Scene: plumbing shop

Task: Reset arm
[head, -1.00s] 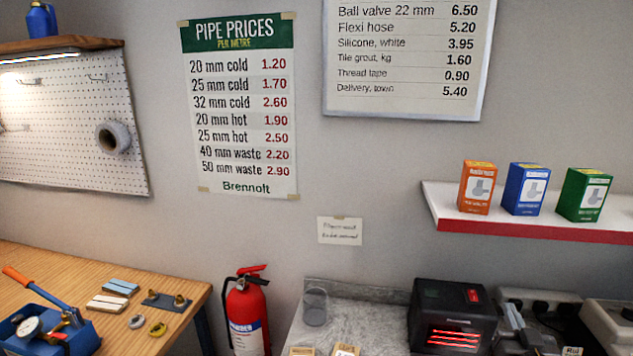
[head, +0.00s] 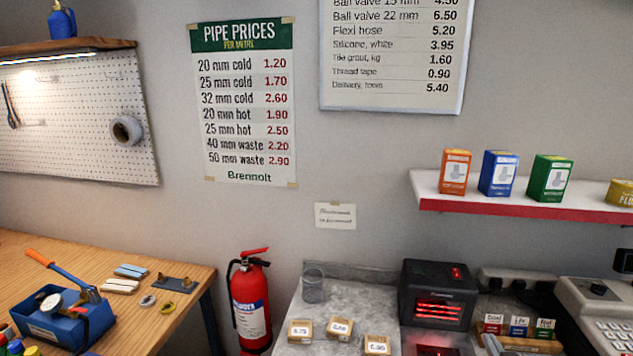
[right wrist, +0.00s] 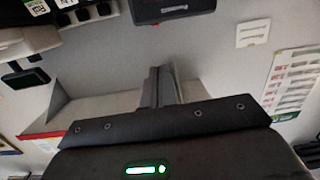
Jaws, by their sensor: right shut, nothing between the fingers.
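My right gripper (right wrist: 162,86) shows in the right wrist view with its two grey fingers together and nothing between them. In the head view, only the grey tip of my right gripper (head: 492,344) shows at the bottom edge, in front of the counter and left of the till. It touches nothing that I can make out. My left gripper is in neither view.
The till (head: 600,312) stands right, under a shelf (head: 520,202) with boxes. A fire extinguisher (head: 250,300) stands between counter and wooden bench (head: 185,270).

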